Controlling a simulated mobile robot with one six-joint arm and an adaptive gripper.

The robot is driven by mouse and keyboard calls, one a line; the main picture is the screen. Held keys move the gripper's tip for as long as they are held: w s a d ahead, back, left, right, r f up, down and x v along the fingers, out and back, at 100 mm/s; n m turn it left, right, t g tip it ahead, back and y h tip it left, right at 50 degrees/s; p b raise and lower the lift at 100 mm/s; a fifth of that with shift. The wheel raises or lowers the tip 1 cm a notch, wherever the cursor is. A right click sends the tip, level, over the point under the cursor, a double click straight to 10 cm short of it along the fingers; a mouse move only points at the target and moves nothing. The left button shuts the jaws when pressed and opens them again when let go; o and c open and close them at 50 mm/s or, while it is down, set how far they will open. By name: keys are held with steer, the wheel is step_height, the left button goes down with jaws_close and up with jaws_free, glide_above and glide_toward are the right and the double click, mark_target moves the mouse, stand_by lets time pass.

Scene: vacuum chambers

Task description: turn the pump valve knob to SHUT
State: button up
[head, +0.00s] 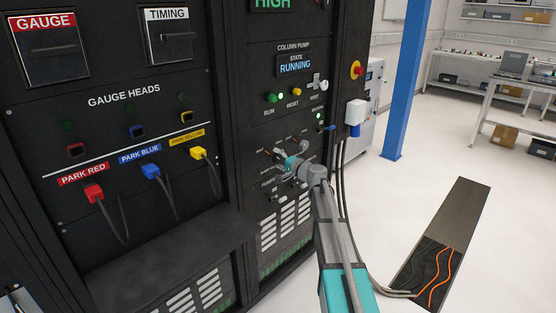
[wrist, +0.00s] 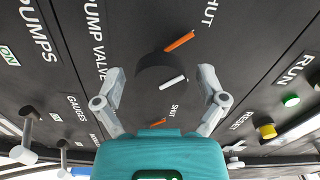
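The pump valve knob (wrist: 150,78) is a black round knob on the dark panel, central in the wrist view. Its white pointer (wrist: 173,82) points right and slightly up. One orange mark (wrist: 180,41) lies just above the knob, and a second, smaller one (wrist: 157,121) lies below it. A SHUT label (wrist: 208,12) is near the upper mark; smaller SHUT lettering is near the lower one. My gripper (wrist: 162,72) is open, one finger on each side of the knob, with gaps visible. In the head view my gripper (head: 288,163) reaches the lower pump panel and hides the knob.
RUN (wrist: 290,100) and RESET (wrist: 266,131) buttons sit right of the knob in the wrist view. Toggle levers (wrist: 27,145) stick out at left.

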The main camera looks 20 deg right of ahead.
steer(key=shift+s, duration=0.1)
stand_by(0.3)
steer(key=v, duration=1.1)
steer(key=shift+s+d, duration=0.25)
steer(key=shift+s, duration=0.1)
steer(key=s+a+f+n+g+h, duration=0.3)
steer(key=s+a+f+g, duration=0.25)
steer(key=s, duration=0.45)
steer(key=s+a+f+n+g+h, duration=0.3)
steer(key=s+a+f+n+g, duration=0.15)
steer(key=s+a+f, duration=0.35)
steer(key=s+a+f+n+g+h, duration=0.25)
steer(key=s+f+g, duration=0.3)
steer(key=s, duration=0.55)
step_height(320, 180, up, 21)
steer(key=p, duration=2)
steer(key=shift+a+f, duration=0.25)
steer(key=shift+d+h, duration=0.1)
steer(key=shift+h, duration=0.15)
